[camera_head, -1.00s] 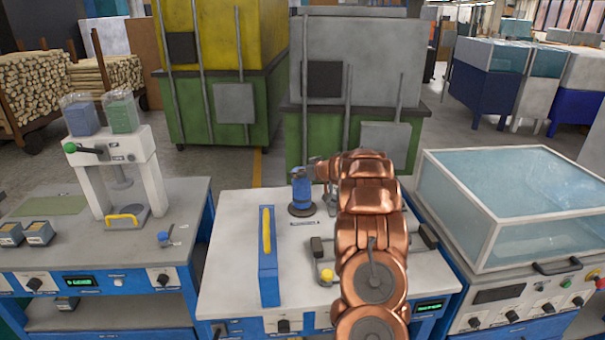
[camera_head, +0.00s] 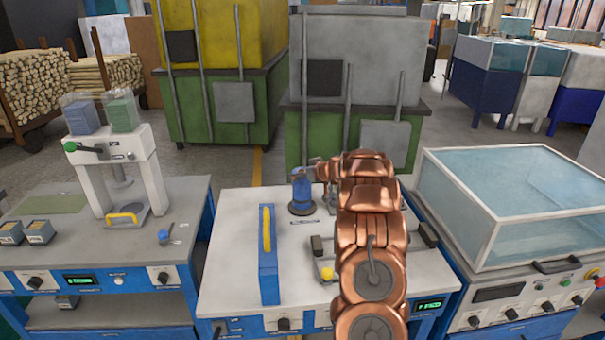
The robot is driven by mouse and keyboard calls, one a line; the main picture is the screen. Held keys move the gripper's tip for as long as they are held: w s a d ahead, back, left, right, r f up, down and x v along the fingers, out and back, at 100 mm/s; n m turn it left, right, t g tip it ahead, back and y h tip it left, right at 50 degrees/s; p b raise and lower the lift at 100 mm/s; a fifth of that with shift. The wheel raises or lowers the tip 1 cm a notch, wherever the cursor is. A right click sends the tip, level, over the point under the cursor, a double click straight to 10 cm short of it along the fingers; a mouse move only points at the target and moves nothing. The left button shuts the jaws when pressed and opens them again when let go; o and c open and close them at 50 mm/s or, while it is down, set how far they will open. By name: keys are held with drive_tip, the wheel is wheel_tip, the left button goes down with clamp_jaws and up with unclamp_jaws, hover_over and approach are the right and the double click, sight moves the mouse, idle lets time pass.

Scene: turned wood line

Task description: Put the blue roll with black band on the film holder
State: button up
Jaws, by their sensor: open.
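A blue roll (camera_head: 301,186) stands upright at the back of the middle bench, left of my arm. It sits over a dark round base (camera_head: 302,209), which looks like the film holder; I cannot tell how fully it is seated. The black band is too small to make out clearly. My gripper (camera_head: 313,168) is open at the upper right side of the roll, partly hidden by my copper arm. I cannot tell whether the fingers touch the roll.
A yellow knob (camera_head: 327,274) and dark blocks lie near my arm. A glass-topped machine (camera_head: 520,205) is at right, a press (camera_head: 115,170) at left.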

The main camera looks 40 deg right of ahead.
drive_tip(key=b+v, duration=0.2)
drive_tip(key=v, duration=1)
drive_tip(key=shift+r, duration=0.15)
